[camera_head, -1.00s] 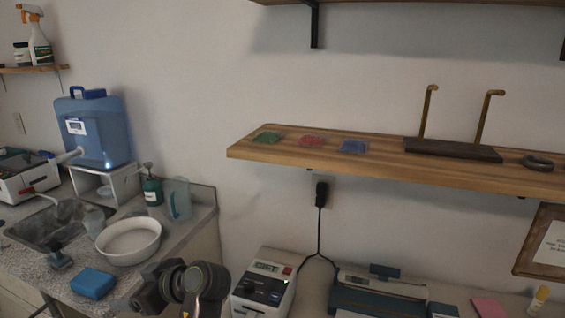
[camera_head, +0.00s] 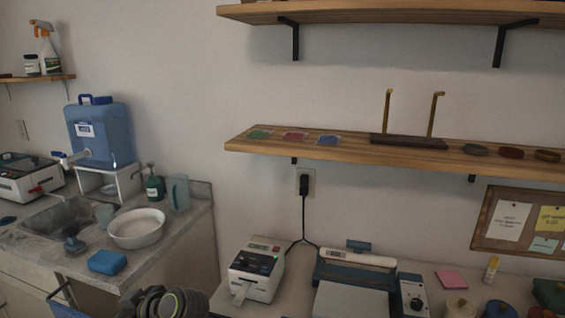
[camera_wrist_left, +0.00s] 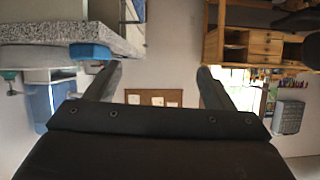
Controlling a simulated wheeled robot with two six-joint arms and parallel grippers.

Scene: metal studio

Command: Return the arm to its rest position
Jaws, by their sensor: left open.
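My left gripper (camera_wrist_left: 158,84) shows in the left wrist view with its two dark fingers wide apart and nothing between them. Open room is seen past the fingertips, and neither finger touches anything. In the head view only a dark rounded part of my arm shows at the bottom edge, left of the label printer; the fingers are out of that picture. My right arm and right gripper are not in view.
A speckled counter with a sink (camera_head: 62,216), white basin (camera_head: 137,240) and blue sponge (camera_head: 107,262) stands at left. A label printer (camera_head: 256,270) and a blue-grey machine (camera_head: 352,272) stand on the right-hand worktop. A wooden shelf (camera_head: 400,154) runs above.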

